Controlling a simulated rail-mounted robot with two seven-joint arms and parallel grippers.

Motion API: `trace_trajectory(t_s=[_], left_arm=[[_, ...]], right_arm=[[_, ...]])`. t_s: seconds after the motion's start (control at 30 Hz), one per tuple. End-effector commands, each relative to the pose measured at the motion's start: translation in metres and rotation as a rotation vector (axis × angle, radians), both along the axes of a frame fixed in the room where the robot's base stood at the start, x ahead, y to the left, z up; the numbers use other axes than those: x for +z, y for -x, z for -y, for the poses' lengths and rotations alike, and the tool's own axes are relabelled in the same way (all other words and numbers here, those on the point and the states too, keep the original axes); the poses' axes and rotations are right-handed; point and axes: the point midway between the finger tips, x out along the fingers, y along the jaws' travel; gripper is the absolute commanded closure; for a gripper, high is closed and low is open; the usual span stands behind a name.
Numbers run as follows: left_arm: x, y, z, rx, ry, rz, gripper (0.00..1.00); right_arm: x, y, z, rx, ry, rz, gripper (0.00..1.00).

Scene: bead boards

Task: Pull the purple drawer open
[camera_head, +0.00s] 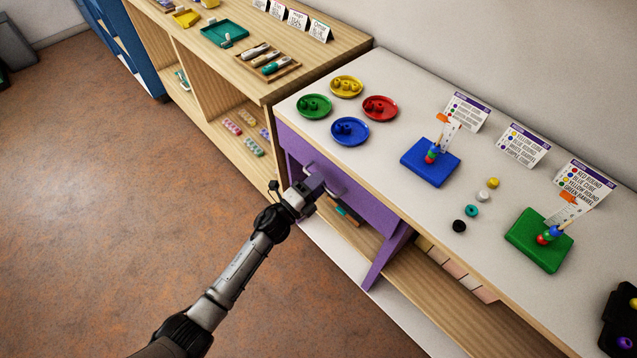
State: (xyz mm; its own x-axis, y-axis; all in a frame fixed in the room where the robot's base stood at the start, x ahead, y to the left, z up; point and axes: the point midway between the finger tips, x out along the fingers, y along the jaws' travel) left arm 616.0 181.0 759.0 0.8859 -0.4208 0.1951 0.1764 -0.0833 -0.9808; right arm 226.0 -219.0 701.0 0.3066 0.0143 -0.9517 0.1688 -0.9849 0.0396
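The purple drawer (365,209) has its front under the white top of the bench, and it looks shut, with no gap seen along its top edge. A pale bar handle (330,180) is on its front, partly hidden by my gripper. My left gripper (314,184) is at the handle, its fingers over the handle's left-middle part. Whether the fingers are closed around the bar is too small to tell. My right gripper is not in view.
Below the drawer is an open shelf with several pen-like items (346,215). On the bench top stand coloured dishes (350,131), a blue bead board (430,175), a green bead board (533,250), loose beads and cards. A wooden shelf unit (262,90) adjoins at left. The floor in front is clear.

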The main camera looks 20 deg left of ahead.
Motion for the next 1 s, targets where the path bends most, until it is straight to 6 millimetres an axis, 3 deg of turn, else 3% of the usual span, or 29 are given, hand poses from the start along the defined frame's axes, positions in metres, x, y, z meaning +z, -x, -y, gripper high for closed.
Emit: trace_trajectory(t_s=[0.4,0.8,1.0], left_arm=[[0.0014,-0.0047,0.0023,0.0,0.0,0.0,0.64],[0.0013,-0.0045,0.002,0.0,0.0,0.0,1.0],[0.0013,-0.0044,0.002,0.0,0.0,0.0,1.0]], right_arm=[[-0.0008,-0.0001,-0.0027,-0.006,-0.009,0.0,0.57],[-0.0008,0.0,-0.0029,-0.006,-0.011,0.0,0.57],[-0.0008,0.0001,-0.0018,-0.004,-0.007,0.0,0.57]])
